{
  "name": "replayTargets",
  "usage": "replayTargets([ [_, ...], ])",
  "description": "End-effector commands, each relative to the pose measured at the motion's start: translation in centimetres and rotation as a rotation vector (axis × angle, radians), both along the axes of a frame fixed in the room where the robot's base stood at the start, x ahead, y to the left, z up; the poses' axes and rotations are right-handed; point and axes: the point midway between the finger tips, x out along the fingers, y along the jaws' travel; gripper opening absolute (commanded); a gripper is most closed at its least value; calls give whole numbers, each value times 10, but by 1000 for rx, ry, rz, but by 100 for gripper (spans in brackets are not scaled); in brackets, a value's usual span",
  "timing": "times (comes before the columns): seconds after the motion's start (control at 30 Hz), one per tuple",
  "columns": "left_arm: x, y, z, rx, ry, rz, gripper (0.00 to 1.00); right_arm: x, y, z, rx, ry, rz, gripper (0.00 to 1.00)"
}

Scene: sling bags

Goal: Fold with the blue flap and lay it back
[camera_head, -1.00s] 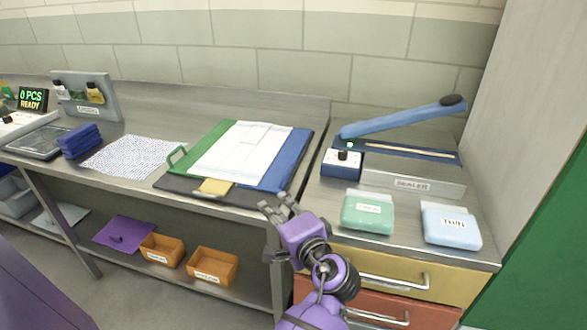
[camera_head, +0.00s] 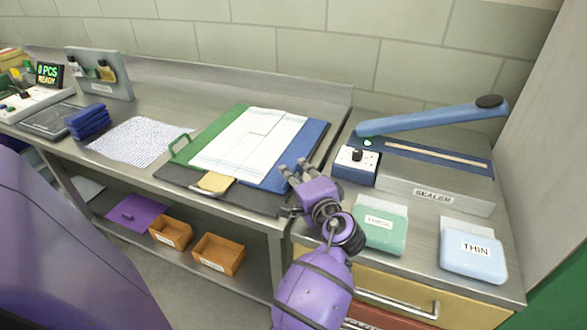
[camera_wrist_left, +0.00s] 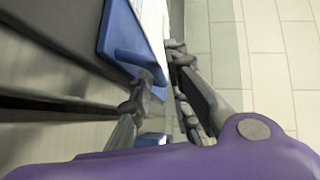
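The blue flap (camera_head: 306,152) lies flat at the right side of the folding board, opposite the green flap (camera_head: 214,133). A white sheet or garment (camera_head: 250,142) lies across both flaps. In the left wrist view, the blue flap (camera_wrist_left: 118,30) has a blue tab (camera_wrist_left: 138,64) beside and partly between the fingertips (camera_wrist_left: 165,62). The fingers are apart, and no firm grip shows. The fingers hide this tab in the head view. My right gripper is not in view.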

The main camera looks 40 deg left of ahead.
Motion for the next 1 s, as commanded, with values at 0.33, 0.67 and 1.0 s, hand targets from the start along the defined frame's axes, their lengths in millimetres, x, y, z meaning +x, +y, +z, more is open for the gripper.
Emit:
replayTargets([
  [0.33,10,16,-3,-1,0,-1,17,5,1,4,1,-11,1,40],
  [0.67,10,15,-4,-1,1,0,0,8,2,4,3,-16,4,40],
  [1.0,10,15,-3,-3,2,0,0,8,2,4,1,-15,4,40],
])
